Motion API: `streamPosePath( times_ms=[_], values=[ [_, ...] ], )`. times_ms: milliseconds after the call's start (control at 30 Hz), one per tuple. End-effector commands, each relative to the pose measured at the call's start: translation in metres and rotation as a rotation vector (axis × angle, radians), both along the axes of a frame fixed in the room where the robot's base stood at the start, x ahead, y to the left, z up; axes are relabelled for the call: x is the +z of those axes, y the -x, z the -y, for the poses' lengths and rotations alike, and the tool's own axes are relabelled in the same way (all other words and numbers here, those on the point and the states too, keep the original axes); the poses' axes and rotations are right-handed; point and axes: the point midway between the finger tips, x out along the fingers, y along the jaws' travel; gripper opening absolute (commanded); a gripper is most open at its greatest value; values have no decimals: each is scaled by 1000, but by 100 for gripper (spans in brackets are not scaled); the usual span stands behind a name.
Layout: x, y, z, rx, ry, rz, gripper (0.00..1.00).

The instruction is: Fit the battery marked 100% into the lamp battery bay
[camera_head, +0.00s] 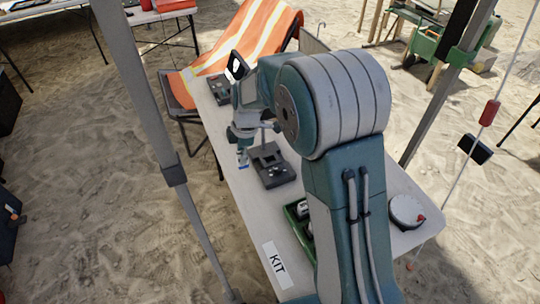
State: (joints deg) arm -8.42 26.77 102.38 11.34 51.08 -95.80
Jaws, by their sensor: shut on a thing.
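My gripper (243,152) points down over the left edge of the long table, beyond the middle of the picture. It is shut on a small pale thing with a blue end (243,164), which looks like a battery; its marking is too small to read. Just right of it, a dark grey box (275,174) with recesses in its top stands on the table; it looks like the lamp base with the battery bay. The held thing appears beside the box, not in it. I cannot tell its height above the table. My arm hides part of the table.
A green tray (292,219) with pale things in it is partly hidden behind my arm. A second dark device (219,88) stands at the far end. A round white thing (404,210) sits at right. Tent poles flank the table.

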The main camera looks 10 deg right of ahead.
Motion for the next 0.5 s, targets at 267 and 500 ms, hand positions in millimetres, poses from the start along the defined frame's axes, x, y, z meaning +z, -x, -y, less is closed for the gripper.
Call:
streamPosePath(
  times_ms=[267,500],
  values=[
    [-8,-15,14,74,2,-2,0],
    [-30,-48,53,73,2,-1,0]
  ],
)
